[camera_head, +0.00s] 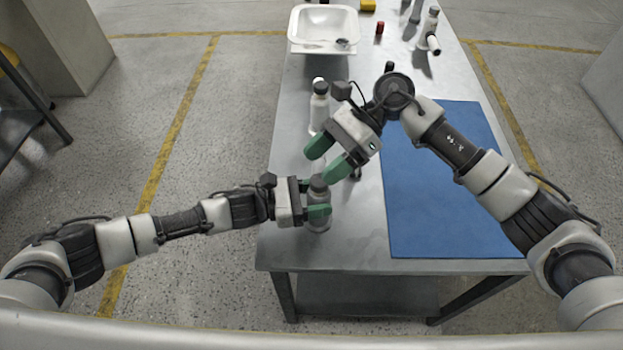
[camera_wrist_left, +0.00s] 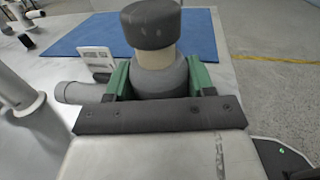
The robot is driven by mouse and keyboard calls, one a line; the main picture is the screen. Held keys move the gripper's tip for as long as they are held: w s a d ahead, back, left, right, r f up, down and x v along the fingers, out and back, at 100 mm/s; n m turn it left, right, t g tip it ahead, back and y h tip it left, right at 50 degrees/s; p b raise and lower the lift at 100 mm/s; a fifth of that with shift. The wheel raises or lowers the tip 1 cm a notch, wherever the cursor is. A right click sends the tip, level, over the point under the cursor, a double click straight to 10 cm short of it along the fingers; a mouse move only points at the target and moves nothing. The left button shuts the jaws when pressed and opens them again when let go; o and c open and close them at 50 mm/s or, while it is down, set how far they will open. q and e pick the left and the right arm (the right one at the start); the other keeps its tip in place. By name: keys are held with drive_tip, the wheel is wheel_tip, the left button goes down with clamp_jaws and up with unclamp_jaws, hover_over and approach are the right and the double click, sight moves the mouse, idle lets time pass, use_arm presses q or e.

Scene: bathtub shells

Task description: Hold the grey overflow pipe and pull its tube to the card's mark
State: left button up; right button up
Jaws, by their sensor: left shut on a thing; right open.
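The grey overflow pipe (camera_head: 319,220) stands upright near the table's front left. My left gripper (camera_head: 318,198) is shut around its body. In the left wrist view the grey body (camera_wrist_left: 160,78) sits between the green fingers, with a side outlet pointing left. A short pale length of tube (camera_wrist_left: 155,57) shows between the body and the dark cap (camera_wrist_left: 151,22). A white card (camera_wrist_left: 97,60) with slots stands just behind the pipe; its mark cannot be made out. My right gripper (camera_head: 328,157) is open and empty, with its fingertips just above and beyond the cap in the head view.
Another pipe (camera_head: 319,108) stands farther back on the left side. A white basin (camera_head: 323,45) is at the far end, with a red piece (camera_head: 379,28) and several pipe parts to its right. The blue mat (camera_head: 445,200) is bare where visible.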

sight(312, 181)
drive_tip(key=w+d+f+m+t+y, duration=0.2)
drive_tip(key=d+f+t+y, duration=0.1)
drive_tip(key=d+f+y, duration=0.45)
drive_tip(key=x, duration=0.3)
drive_tip(key=r+x, duration=0.1)
drive_tip(key=x, duration=0.6)
drive_tip(key=shift+s+r, duration=0.15)
drive_tip(key=shift+r, duration=0.15)
drive_tip(key=shift+c, duration=0.3)
